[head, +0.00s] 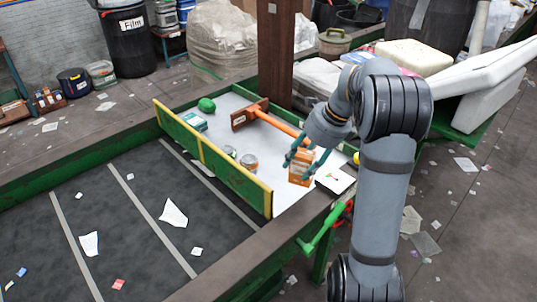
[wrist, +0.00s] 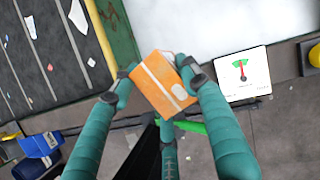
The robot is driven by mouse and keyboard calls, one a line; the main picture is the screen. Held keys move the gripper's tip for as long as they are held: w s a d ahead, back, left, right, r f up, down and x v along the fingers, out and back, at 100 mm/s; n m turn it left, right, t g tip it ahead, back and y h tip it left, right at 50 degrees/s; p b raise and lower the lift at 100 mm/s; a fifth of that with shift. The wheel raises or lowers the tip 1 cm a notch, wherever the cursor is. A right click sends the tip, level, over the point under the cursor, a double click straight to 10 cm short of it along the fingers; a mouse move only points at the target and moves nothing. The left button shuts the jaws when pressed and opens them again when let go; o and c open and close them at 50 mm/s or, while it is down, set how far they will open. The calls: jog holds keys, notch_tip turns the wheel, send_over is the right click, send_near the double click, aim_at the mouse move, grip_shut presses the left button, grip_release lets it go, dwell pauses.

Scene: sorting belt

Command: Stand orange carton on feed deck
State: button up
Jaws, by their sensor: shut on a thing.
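The orange carton (head: 300,170) is between the teal fingers of my gripper (head: 303,160), over the near right corner of the pale deck (head: 285,199). I take this deck to be the feed deck. In the wrist view the orange carton (wrist: 160,88), with a white band, sits between the two fingertips of my gripper (wrist: 157,75), which touch its opposite sides. It looks tilted there and overlaps the dark rail. I cannot tell whether its base touches the deck. Part of the carton is hidden behind the fingers.
A white gauge plate (head: 335,179) with a red and green pointer is just right of the carton. Cans (head: 249,162), an orange-handled tool (head: 275,122), a teal box (head: 194,121) and a green lump (head: 206,104) lie on the deck. A green barrier (head: 215,165) separates the dark belt (head: 110,235).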

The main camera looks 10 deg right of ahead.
jog(key=shift+w+a+f+p, duration=0.55)
jog(key=shift+w+f+p, duration=0.1)
jog(key=shift+w+f, duration=0.95)
jog(key=shift+w+a+f+p, duration=0.55)
jog(key=shift+w+f+p, duration=0.15)
jog(key=shift+w+f, duration=0.8)
jog(key=shift+w+a+f+p, duration=0.6)
jog(key=shift+w+f, duration=0.75)
jog(key=shift+f, duration=0.45)
jog(key=shift+f, duration=0.2)
jog(key=o, duration=0.8)
jog(key=shift+d, duration=0.1)
jog(key=shift+c, duration=0.2)
jog(key=shift+r, duration=0.2)
jog(key=shift+d+r, duration=0.1)
jog(key=shift+r, duration=0.15)
jog(key=b+v, duration=0.1)
jog(key=v, duration=1)
jog(key=shift+r, duration=0.3)
